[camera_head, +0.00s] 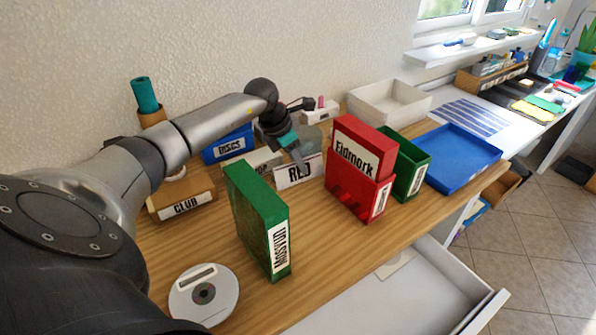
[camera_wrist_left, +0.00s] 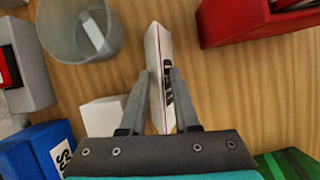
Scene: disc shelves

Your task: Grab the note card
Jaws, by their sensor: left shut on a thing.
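The note card (camera_head: 290,178) is a white, tent-like card with "RED" in black letters. It stands on the wooden table behind the green and red boxes. In the left wrist view the card (camera_wrist_left: 157,42) is upright between the fingers, its lettering on the right side. My left gripper (camera_head: 299,162) reaches down over the card from above. In the left wrist view the gripper (camera_wrist_left: 162,76) is shut on the card, one finger on each side. My right gripper is not in view.
A green box (camera_head: 252,222) stands in front of the card. A red box (camera_head: 357,172) and a smaller green bin (camera_head: 410,165) are to its right. A blue "DISCS" box (camera_head: 228,142) is behind left. A clear cup (camera_wrist_left: 75,45) is close by. The front table is mostly clear.

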